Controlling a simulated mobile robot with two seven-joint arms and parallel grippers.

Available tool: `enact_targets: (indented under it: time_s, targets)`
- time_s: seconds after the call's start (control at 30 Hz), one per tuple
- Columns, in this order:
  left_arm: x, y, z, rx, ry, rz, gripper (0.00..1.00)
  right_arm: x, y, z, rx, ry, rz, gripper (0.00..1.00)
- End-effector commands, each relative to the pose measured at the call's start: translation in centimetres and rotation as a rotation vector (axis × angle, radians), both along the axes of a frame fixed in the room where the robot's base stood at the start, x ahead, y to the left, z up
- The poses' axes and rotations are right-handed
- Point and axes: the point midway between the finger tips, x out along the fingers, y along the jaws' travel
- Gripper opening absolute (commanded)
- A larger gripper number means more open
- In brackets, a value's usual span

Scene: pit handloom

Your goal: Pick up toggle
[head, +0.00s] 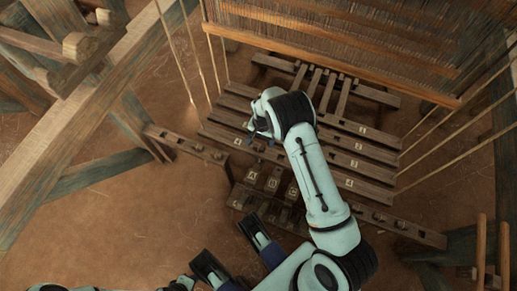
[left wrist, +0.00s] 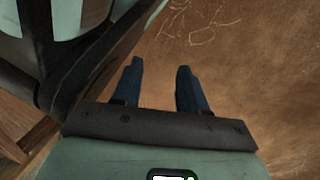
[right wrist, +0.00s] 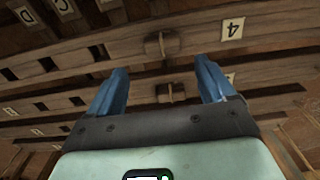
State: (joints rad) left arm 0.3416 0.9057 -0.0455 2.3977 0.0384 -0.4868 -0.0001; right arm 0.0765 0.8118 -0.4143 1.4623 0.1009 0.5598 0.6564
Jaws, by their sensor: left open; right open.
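A small wooden toggle (right wrist: 162,44) sits on a dark slotted bar in the right wrist view, beyond and between my right fingertips. A second small wooden piece (right wrist: 170,92) shows on a nearer bar, partly hidden by my gripper. My right gripper (right wrist: 160,72) is open and empty over the bars, with its fingers apart on either side of these pieces. In the head view its fingers (head: 259,130) are small and partly hidden by the wrist. My left gripper (left wrist: 160,70) is open and empty above the bare earth floor.
A number tag (right wrist: 232,28) is fixed to a bar. Lettered blocks (head: 271,183) lie below the bars in the head view. Warp threads with a wooden beam (head: 340,65) hang above, with cords on both sides.

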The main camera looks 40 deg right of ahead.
Motion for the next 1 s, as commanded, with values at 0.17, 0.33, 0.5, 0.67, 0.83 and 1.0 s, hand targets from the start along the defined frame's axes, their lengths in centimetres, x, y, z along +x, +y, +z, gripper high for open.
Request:
enact_targets:
  time_s: [0.17, 0.33, 0.5, 0.67, 0.83, 1.0]
  targets:
    - [-0.7, 0.1, -0.5, -0.001, 0.023, 0.002, 0.43, 0.0, 0.3, -1.0, 0.001, 0.000, 0.001, 0.83]
    - [-2.6, 0.3, -1.8, -0.006, 0.086, 0.008, 0.43, 0.1, 1.0, -3.4, 0.000, 0.001, 0.001, 0.83]
    - [-4.2, 0.5, -2.4, -0.010, 0.138, 0.013, 0.43, 0.1, 0.9, -5.4, 0.000, 0.000, -0.001, 0.83]
    - [-4.3, 0.5, -2.3, -0.010, 0.140, 0.014, 0.43, 0.2, 1.0, -5.4, 0.000, -0.001, 0.000, 0.83]
    - [-4.2, 0.5, -2.3, -0.009, 0.139, 0.013, 0.43, 0.2, 1.0, -5.4, 0.000, 0.000, 0.000, 0.44]
    - [-4.2, 0.5, -2.3, -0.010, 0.138, 0.013, 0.43, 0.1, 1.0, -5.4, 0.000, 0.000, 0.000, 0.23]
